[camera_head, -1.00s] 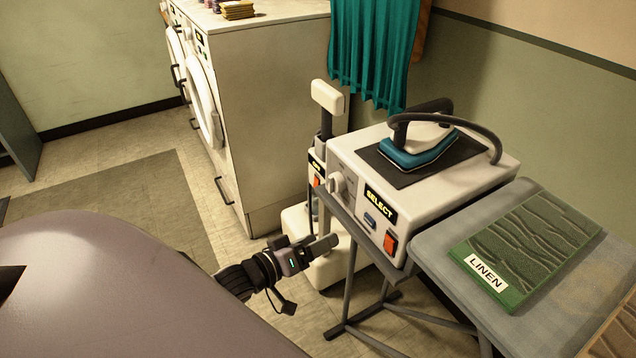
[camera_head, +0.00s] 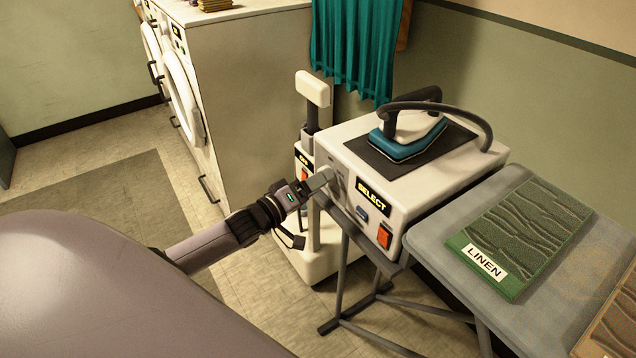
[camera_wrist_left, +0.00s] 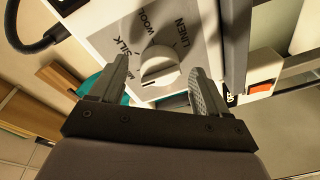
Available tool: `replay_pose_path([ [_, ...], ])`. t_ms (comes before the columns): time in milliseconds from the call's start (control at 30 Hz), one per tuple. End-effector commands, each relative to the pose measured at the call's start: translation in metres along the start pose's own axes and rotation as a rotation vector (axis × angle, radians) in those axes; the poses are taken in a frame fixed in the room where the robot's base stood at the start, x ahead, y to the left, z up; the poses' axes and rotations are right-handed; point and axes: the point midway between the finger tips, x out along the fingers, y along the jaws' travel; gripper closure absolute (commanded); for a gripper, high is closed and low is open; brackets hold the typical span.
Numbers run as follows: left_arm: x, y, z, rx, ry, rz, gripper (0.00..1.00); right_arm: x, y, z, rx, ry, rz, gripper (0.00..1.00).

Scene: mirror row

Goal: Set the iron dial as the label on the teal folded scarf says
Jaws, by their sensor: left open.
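The white iron dial (camera_wrist_left: 160,66) is on the panel of the white iron station (camera_head: 400,190). My left gripper (camera_head: 322,180) is open at the panel. In the left wrist view its fingers lie on either side of the dial; I cannot tell whether they touch it. A green folded cloth (camera_head: 530,232) carries a LINEN label (camera_head: 484,262). I see no clearly teal folded scarf.
A teal-soled iron (camera_head: 408,140) rests on the station's dark pad. An orange switch (camera_head: 384,237) and a SELECT sign (camera_head: 373,197) are on its front. A grey board (camera_head: 450,248) bears the cloth and a brown one (camera_head: 612,325). White washers (camera_head: 250,100) stand behind.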

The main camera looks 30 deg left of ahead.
Motion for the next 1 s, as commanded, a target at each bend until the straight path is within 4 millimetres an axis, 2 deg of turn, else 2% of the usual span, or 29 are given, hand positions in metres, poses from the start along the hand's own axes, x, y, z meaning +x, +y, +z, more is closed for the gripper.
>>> replay_pose_path([
  [133,0.0076,0.0001,0.0002,0.001,0.0,0.0,0.24,0.0004,0.0004,0.0006,-0.001,0.0,0.0,0.57],
  [433,0.0089,0.0001,0.0003,0.002,-0.001,-0.001,0.24,0.0004,0.0006,0.0007,-0.002,0.0,0.0,0.57],
  [467,0.0088,0.0001,0.0003,0.001,-0.001,-0.001,0.3,0.0004,0.0006,0.0007,-0.002,0.0,0.0,0.57],
  [600,0.0087,0.0002,0.0003,0.001,-0.001,0.0,0.76,0.0004,0.0006,0.0007,-0.002,0.0,0.0,0.57],
  [633,0.0087,0.0002,0.0003,0.001,-0.001,0.0,0.79,0.0004,0.0006,0.0007,-0.002,0.0,0.0,0.57],
  [1000,0.0086,-0.0005,0.0007,0.051,0.004,0.006,0.79,0.0012,0.0006,0.0017,-0.002,0.0,0.0,0.57],
])
